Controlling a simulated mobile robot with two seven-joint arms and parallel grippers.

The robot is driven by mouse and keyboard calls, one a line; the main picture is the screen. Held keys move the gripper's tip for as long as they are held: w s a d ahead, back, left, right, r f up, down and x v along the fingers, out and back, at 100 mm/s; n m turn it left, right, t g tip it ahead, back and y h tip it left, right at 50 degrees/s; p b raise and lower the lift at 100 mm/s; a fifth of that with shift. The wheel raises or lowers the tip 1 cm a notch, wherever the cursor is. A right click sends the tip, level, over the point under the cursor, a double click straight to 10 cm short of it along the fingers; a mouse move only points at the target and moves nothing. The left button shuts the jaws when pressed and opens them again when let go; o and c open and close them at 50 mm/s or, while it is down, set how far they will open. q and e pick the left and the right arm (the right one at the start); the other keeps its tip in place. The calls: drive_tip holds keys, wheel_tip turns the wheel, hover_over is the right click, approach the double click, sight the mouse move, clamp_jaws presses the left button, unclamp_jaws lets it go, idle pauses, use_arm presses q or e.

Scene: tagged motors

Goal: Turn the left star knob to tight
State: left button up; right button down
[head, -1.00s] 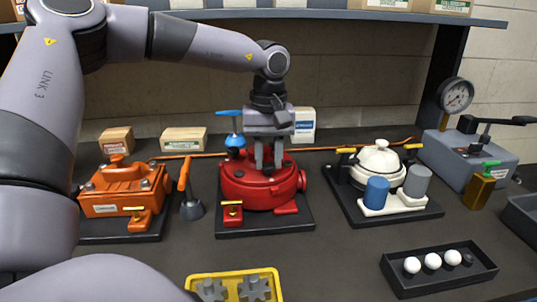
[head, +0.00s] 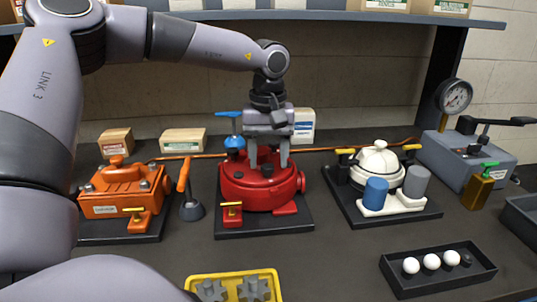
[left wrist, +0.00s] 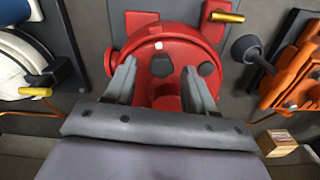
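The red motor (head: 258,192) stands on a dark base plate mid-bench. A dark faceted knob (head: 236,154) is on the left of its top; it also shows in the left wrist view (left wrist: 206,69), just outside one finger. A dark red faceted knob (left wrist: 161,65) lies between my fingertips in that view, with gaps on both sides. I cannot tell which is the left star knob, or how tight either is. My left gripper (head: 268,163) points down over the motor, open and empty; it shows in the left wrist view (left wrist: 158,72). My right gripper is out of view.
A blue-handled tool (head: 230,127) stands close behind the motor. An orange-handled tool (head: 185,178) and orange motor (head: 118,183) are left; a white-domed motor (head: 379,160) is right. A yellow tray (head: 193,284) and black tray (head: 416,284) lie in front, with free bench between.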

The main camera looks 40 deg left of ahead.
sight(268, 166)
use_arm(q)
wheel_tip(268, 166, up, 7)
drive_tip(key=shift+r, duration=0.1)
idle(0.4)
idle(0.5)
